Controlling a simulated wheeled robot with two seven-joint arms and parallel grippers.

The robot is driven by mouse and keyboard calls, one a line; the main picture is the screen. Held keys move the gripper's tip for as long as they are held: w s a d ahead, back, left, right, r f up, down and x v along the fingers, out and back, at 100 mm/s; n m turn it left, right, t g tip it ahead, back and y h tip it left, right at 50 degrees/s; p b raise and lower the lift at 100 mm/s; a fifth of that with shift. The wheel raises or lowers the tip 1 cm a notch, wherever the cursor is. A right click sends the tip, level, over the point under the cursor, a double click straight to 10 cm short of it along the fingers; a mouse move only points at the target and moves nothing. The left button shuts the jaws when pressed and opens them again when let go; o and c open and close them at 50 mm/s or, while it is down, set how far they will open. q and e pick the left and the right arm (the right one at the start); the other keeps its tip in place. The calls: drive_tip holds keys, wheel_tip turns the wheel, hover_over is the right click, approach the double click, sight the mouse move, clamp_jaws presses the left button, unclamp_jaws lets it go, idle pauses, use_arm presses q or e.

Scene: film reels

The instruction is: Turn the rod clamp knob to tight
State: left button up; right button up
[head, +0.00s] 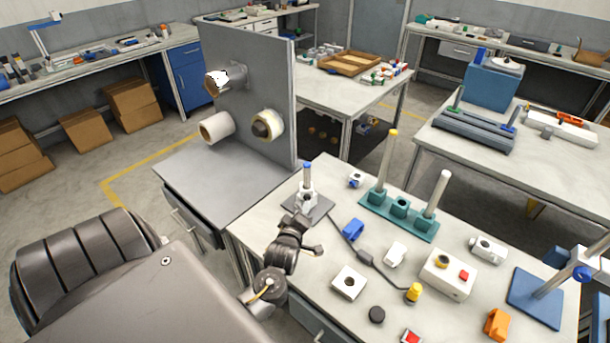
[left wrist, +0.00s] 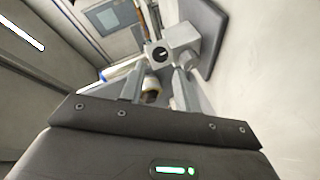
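A rod stand (head: 307,172) with a blue-topped rod and a pale clamp (head: 306,198) rises from a dark grey base plate (head: 322,210) near the table's left edge. My left gripper (head: 298,221) is just in front of the clamp, on the near side. In the left wrist view, the grey clamp (left wrist: 183,38), with a dark round opening, lies just beyond the fingertips. My left gripper (left wrist: 160,76) has its two fingers spread, with nothing held between them. Whether a finger touches the clamp, and how the knob is turned, I cannot tell. My right gripper is out of view.
A grey upright panel (head: 268,90) with film rolls stands behind left. To the right are a blue block (head: 353,229), a dark cable tool (head: 367,258), a teal post rack (head: 372,207) and a white box with buttons (head: 447,278). Bare tabletop (head: 270,225) lies left of the base.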

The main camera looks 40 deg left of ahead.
sight(307, 199)
use_arm(q)
drive_tip(key=shift+p+x, duration=0.4)
drive_tip(key=shift+x, duration=2.25)
clamp_jaws()
drive_tip(key=shift+r+m+p, duration=0.25)
drive_tip(key=shift+m+p, duration=0.15)
drive_tip(key=shift+p, duration=0.25)
drive_tip(key=shift+r+m+g+y+p, duration=0.15)
drive_tip(key=shift+m+g+y+p, duration=0.15)
drive_tip(key=shift+m+g+p, duration=0.6)
drive_tip(key=m+p, duration=0.1)
drive_tip(key=p, duration=0.1)
drive_tip(key=shift+w+d+m+g+y+p, duration=0.15)
drive_tip(key=shift+m+g+y+p, duration=0.15)
drive_tip(key=shift+m+p, duration=0.1)
drive_tip(key=shift+m+g, duration=0.3)
drive_tip(key=shift+m, duration=0.1)
